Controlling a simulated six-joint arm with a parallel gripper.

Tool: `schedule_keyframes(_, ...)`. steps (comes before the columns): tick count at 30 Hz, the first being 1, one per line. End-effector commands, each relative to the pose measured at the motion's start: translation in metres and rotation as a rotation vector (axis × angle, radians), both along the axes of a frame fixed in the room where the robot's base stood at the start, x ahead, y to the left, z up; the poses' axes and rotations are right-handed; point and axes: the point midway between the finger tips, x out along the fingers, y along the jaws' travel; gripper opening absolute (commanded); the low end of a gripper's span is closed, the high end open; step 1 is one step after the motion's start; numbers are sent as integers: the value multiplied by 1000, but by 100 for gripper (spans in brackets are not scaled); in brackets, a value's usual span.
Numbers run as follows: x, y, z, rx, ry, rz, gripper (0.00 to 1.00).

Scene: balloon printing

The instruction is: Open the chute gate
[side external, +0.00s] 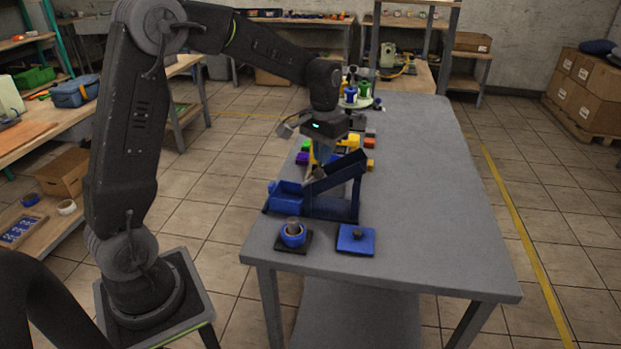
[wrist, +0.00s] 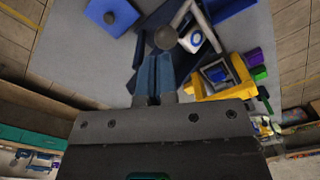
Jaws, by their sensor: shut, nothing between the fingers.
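The dark blue chute (side external: 338,178) slopes down to the left on its stand on the grey table. It also shows in the wrist view (wrist: 160,16). My gripper (side external: 321,160) is over the chute's lower part. In the wrist view its two blue-grey fingers (wrist: 154,58) are together and empty. A round grey knob (wrist: 165,38) shows just beyond the fingertips, beside a light bar (wrist: 184,14). I cannot tell whether the fingers touch the knob. The gate itself is not clearly visible, and I cannot tell its position.
A blue bin (side external: 286,194) sits at the chute's low end. A blue cup-like holder (side external: 292,235) and a blue pad with a knob (side external: 356,240) are at the front. A yellow device (wrist: 222,77) and coloured blocks lie behind the chute. The table's right side is clear.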

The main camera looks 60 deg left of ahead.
Motion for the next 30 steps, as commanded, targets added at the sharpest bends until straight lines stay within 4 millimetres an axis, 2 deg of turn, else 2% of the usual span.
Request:
schedule_keyframes(10,0,0,-4,-1,2,0,0)
schedule_keyframes(30,-3,2,-58,1,13,1,0)
